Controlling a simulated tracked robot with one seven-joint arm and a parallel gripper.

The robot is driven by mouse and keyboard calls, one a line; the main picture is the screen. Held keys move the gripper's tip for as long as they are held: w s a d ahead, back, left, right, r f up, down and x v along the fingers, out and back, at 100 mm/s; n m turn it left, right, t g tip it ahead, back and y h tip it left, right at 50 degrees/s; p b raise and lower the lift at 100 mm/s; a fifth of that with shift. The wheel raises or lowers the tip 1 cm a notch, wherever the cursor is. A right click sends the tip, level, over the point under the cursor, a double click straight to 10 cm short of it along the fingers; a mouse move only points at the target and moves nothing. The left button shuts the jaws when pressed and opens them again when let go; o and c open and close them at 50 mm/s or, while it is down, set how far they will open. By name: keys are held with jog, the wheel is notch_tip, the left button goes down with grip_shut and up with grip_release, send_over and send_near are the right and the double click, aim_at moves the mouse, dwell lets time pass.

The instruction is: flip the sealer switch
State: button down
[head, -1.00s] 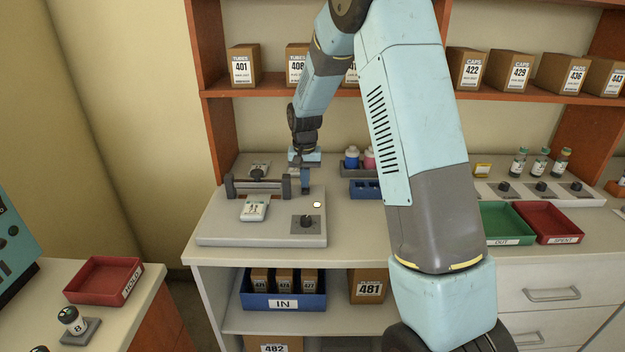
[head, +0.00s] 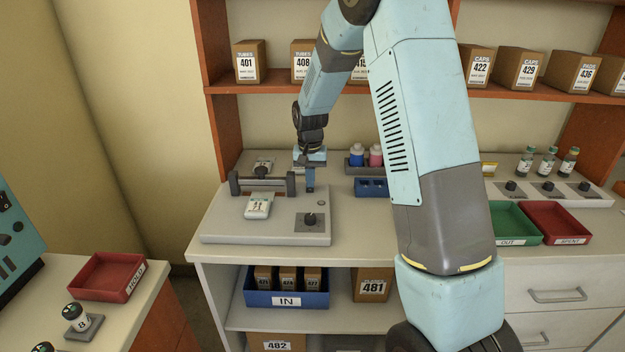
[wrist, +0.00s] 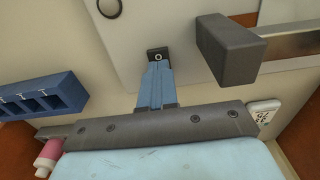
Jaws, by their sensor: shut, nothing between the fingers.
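The sealer (head: 225,228) is a pale flat unit on the left of the counter, with a dark bar across its back. Its switch (head: 310,219) is a dark knob on a square grey plate at the front right. A small round lamp (head: 320,203) behind the switch looks grey and unlit. A white labelled packet (head: 258,206) lies on the sealer in front of the bar. My gripper (head: 310,190) is shut and empty, pointing down beside the bar's right end, behind the switch. In the wrist view its blue fingers (wrist: 157,60) are together over the pale top; the switch is not visible there.
The bar's dark end block (wrist: 230,50) stands close to my fingers. A blue rack (head: 371,187) and bottles (head: 357,155) are to the right. Green (head: 508,222) and red (head: 556,222) trays lie farther right. A shelf with boxes (head: 250,62) is behind.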

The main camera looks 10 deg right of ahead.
notch_tip(320, 180, up, 14)
jog(key=shift+s, duration=0.2)
dwell(0.5)
jog(key=s+d+r+n+t, duration=0.1)
jog(key=s+d+r, duration=0.1)
jog(key=s+r, duration=0.45)
jog(key=s+d+r+t, duration=0.15)
jog(key=s+r, duration=0.25)
jog(key=s, duration=0.6)
jog(key=s+d+n+t, duration=0.1)
jog(key=s+d+t, duration=0.1)
jog(key=s, duration=1.7)
jog(key=shift+d+n+t, duration=0.35)
jog(key=shift+d+n, duration=0.05)
jog(key=shift+d, duration=0.25)
jog(key=shift+s, duration=0.1)
